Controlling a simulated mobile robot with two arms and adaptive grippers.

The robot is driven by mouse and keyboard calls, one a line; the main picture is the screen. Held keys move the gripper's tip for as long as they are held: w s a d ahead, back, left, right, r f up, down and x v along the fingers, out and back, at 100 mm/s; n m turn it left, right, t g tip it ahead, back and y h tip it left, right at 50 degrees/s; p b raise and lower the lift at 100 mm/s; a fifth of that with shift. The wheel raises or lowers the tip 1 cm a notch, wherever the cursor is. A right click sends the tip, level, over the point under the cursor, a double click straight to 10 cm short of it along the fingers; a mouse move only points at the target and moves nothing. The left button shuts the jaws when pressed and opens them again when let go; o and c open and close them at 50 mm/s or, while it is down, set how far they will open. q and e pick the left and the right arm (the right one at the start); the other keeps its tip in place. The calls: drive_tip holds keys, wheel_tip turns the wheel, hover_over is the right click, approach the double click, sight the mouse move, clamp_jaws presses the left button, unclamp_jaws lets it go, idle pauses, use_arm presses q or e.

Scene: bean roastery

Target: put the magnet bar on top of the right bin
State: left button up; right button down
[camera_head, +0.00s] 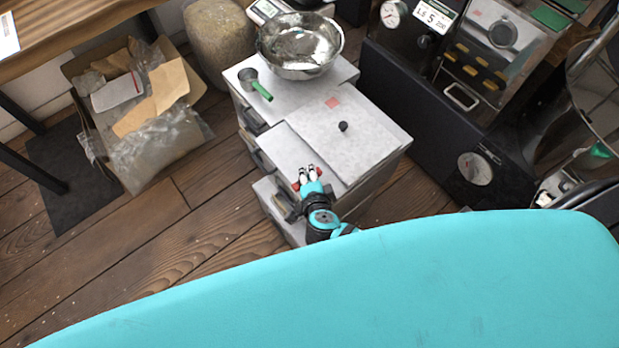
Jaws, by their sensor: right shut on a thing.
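My right gripper (307,174) is shut on a small bar with red ends (296,186), which looks like the magnet bar. The fingers and wrist hide most of the bar. The gripper is over the front left part of the right bin (379,172), the nearer of the pale grey bins. A flat pale lid (350,148) with a black knob lies behind the gripper. I cannot tell whether the bar touches the bin. My left gripper is not in view.
A metal bowl (300,46) and a green-handled scoop (255,84) stand on the farther bin (240,70). A dark roasting machine (440,110) stands to the right. An open cardboard box (150,150) with bags is at left. Wooden floor (160,245) between is clear.

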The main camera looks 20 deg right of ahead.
wheel_tip(320, 180, down, 2)
drive_tip(key=shift+f, duration=0.1)
drive_tip(key=c, duration=1.4)
unclamp_jaws()
drive_tip(key=shift+s, duration=0.1)
drive_tip(key=p+v, duration=0.1)
drive_tip(key=v, duration=1.1)
drive_tip(key=shift+a, duration=0.1)
